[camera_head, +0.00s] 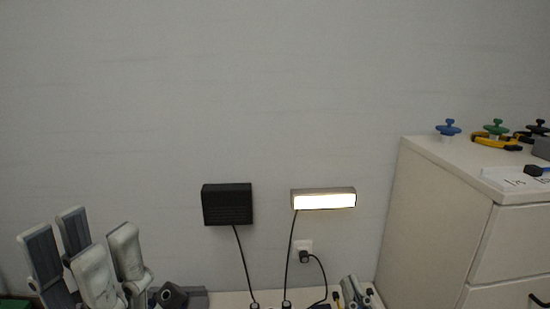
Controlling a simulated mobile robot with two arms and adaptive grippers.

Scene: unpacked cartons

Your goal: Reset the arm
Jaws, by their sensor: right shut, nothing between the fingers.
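The arm named in the task does not show either.
Grey upright shapes (95,275), which I cannot identify, stand bottom left. A white drawer cabinet (435,215) at right carries a blue knob (448,128), a green knob (496,127) and yellow-black tools.

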